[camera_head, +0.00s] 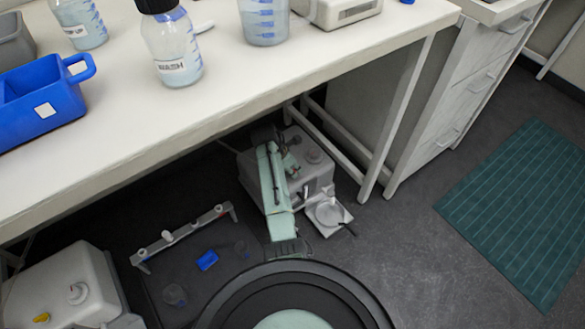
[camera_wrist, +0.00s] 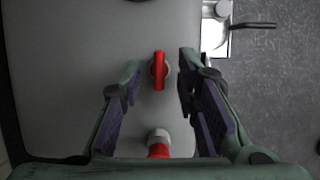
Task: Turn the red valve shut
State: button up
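The red valve cannot be made out there.
A second fitting (camera_wrist: 158,143) with a pale collar and red part lies below the valve. The bench (camera_head: 330,55) overhangs the unit, and a bench leg (camera_head: 390,125) stands to its right. A small balance-like plate (camera_head: 328,213) sits at the unit's front right. A rack rail (camera_head: 180,236) is left.

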jog(key=shift+w+d+f, duration=0.1)
jog(key=shift+f, duration=0.2)
jog(key=shift+c, duration=0.4)
grip_shut()
